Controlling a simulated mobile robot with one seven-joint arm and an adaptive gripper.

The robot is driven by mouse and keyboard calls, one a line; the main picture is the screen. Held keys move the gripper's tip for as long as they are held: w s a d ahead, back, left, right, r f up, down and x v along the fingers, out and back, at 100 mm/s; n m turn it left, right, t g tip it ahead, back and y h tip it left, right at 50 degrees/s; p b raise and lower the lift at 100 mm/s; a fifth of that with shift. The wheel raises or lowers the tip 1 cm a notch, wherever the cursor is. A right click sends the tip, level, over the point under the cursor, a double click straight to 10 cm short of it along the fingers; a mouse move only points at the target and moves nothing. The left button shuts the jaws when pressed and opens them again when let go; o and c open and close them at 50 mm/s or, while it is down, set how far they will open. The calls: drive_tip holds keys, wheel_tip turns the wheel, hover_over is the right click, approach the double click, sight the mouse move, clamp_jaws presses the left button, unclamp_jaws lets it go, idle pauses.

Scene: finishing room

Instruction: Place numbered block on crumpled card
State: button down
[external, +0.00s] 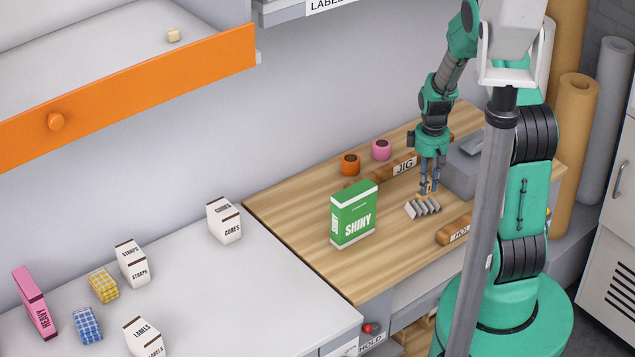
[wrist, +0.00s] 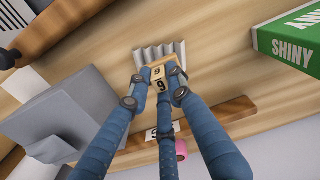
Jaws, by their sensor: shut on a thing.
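The numbered block (wrist: 158,84) is a small tan cube with a black 9 on it. My gripper (wrist: 160,90) is shut on it, with blue fingers around its sides in the wrist view. In the external view my gripper (external: 429,189) points down over the wooden worktop, and the block is mostly hidden by the fingers. The crumpled card (external: 422,208) is a grey, pleated piece lying on the wood just below the fingertips. It also shows in the wrist view (wrist: 160,51), right beside the block. I cannot tell whether block and card touch.
A green SHINY box (external: 354,213) stands left of the card. An orange cup (external: 349,164), a pink cup (external: 381,149) and a wooden bar labelled JIG (external: 404,167) are behind. A grey housing (external: 465,172) is to the right; another wooden bar (external: 455,232) lies in front.

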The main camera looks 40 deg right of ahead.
drive_tip(key=shift+w, duration=0.1)
drive_tip(key=shift+w+d, duration=0.15)
drive_tip(key=shift+w, duration=0.05)
drive_tip(key=shift+w+f+b, duration=0.1)
drive_tip(key=shift+f+b, duration=0.25)
drive_tip(key=shift+f, duration=1.45)
drive_tip(key=shift+f, duration=0.1)
drive_tip(key=c, duration=1.6)
unclamp_jaws()
wheel_tip(320, 180, up, 12)
drive_tip(key=shift+r+p, duration=0.1)
drive_tip(key=shift+p, duration=0.7)
